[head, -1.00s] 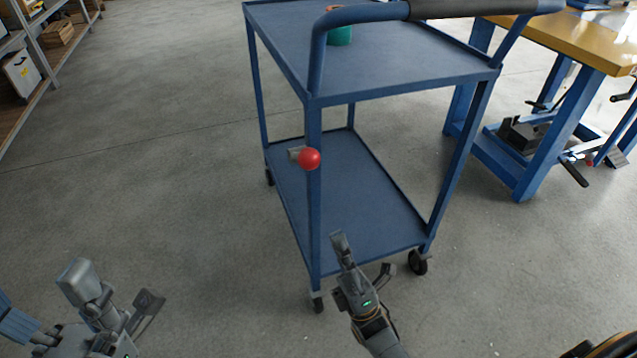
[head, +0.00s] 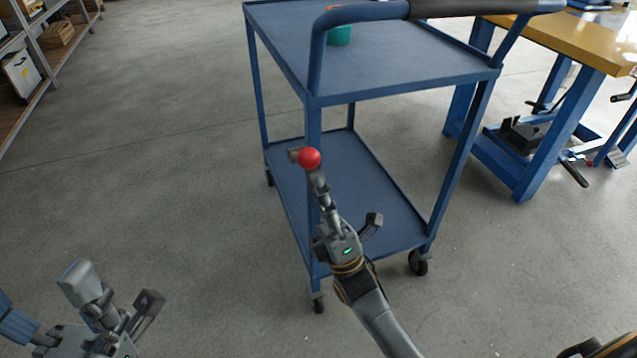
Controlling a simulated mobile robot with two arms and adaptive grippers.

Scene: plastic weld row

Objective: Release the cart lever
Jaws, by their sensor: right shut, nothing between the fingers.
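The blue cart (head: 385,75) stands in the middle of the head view. Its lever ends in a round red knob (head: 309,158) at the near left post, between the two shelves. A short grey piece of the lever shows just left of the knob. My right gripper (head: 317,180) is shut and empty, its fingertips right below the knob in the picture. I cannot tell whether they touch it. My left gripper (head: 113,288) is at the lower left, open and empty, well away from the cart.
A green object (head: 339,36) stands on the cart's top shelf. A yellow-topped workbench (head: 570,42) with blue legs is at the right. Shelving with boxes (head: 22,72) is at the far left. The floor left of the cart is clear.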

